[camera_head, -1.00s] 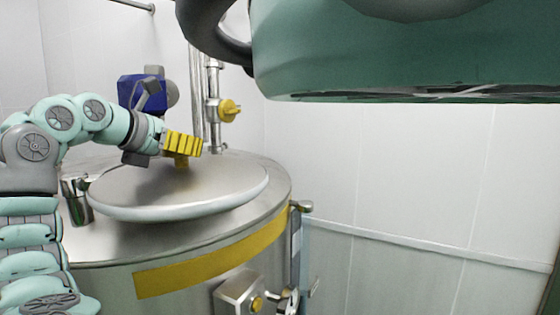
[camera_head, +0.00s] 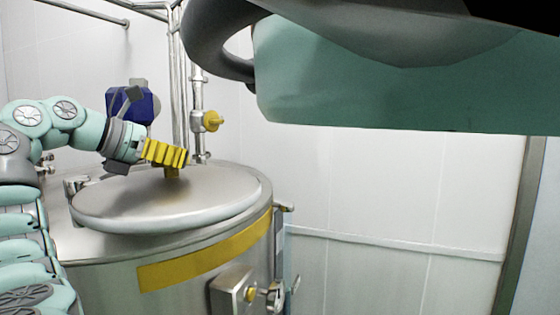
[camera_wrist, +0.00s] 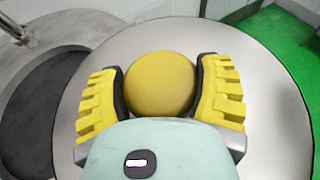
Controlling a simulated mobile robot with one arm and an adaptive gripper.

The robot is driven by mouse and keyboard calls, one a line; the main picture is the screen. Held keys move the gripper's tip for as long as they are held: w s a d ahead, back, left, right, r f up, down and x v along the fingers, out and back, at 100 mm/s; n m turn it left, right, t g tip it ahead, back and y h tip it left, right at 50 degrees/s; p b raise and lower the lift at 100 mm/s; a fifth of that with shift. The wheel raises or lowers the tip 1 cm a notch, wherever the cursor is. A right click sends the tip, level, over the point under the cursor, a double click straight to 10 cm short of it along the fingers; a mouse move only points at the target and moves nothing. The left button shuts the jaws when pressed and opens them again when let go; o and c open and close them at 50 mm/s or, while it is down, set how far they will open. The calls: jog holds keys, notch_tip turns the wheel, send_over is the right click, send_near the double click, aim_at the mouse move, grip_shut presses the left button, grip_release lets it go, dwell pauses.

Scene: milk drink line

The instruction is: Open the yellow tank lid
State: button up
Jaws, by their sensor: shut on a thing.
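The round steel tank lid (camera_head: 205,203) has a pale rim and sits at the top of the steel tank (camera_head: 110,275), which carries a yellow band (camera_head: 205,252). A yellow knob (camera_head: 171,174) stands at the lid's middle. My gripper (camera_head: 166,153) has yellow ridged fingers and is shut on the knob from above. In the wrist view, the fingers of my gripper (camera_wrist: 160,78) clasp the round knob top (camera_wrist: 160,85) on both sides. To the left of the lid there, a dark round-edged area (camera_wrist: 45,110) shows, apparently part of the tank's opening.
A blue motor housing (camera_head: 131,104) and vertical pipes with a yellow valve knob (camera_head: 212,121) stand behind the lid. A grey box (camera_head: 234,287) juts from the tank's front. White wall (camera_head: 370,185) lies right of the tank. Green floor (camera_wrist: 285,50) shows in the wrist view.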

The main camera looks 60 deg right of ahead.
jog(key=shift+w+f, duration=0.1)
jog(key=o, duration=1.3)
jog(key=v, duration=1.2)
